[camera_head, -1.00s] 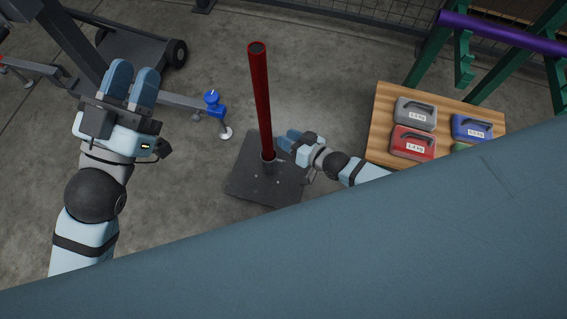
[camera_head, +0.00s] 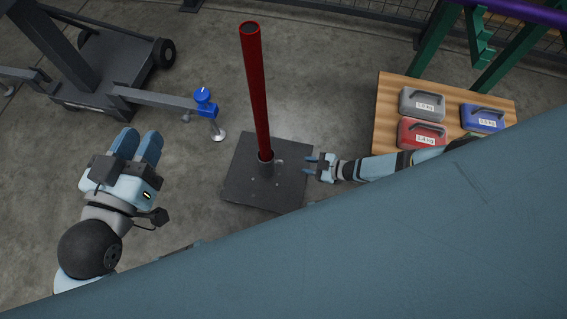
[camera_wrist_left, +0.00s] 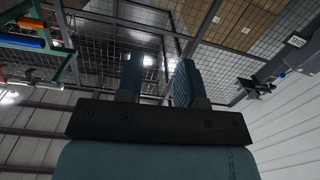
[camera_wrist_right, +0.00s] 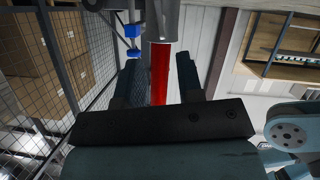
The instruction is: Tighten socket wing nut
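A red pole (camera_head: 257,90) stands in a grey socket (camera_head: 266,164) on a dark square base plate (camera_head: 245,190). A small bit juts from the socket's right side; I cannot clearly tell whether it is the wing nut. My right gripper (camera_head: 309,164) is right of the socket, apart from it, with its fingers pointing at it. In the right wrist view, the red pole (camera_wrist_right: 160,70) and grey socket (camera_wrist_right: 163,22) show beyond the open, empty fingers (camera_wrist_right: 160,80). My left gripper (camera_head: 138,145) is open and empty at the left, fingers pointing up the picture; it also shows in the left wrist view (camera_wrist_left: 157,80).
A wooden platform (camera_head: 392,85) at the right bears grey (camera_head: 421,103), red (camera_head: 421,133) and blue (camera_head: 482,119) weights. A wheeled dark frame with a blue knob (camera_head: 205,97) is at the upper left. A green rack (camera_head: 430,50) stands behind.

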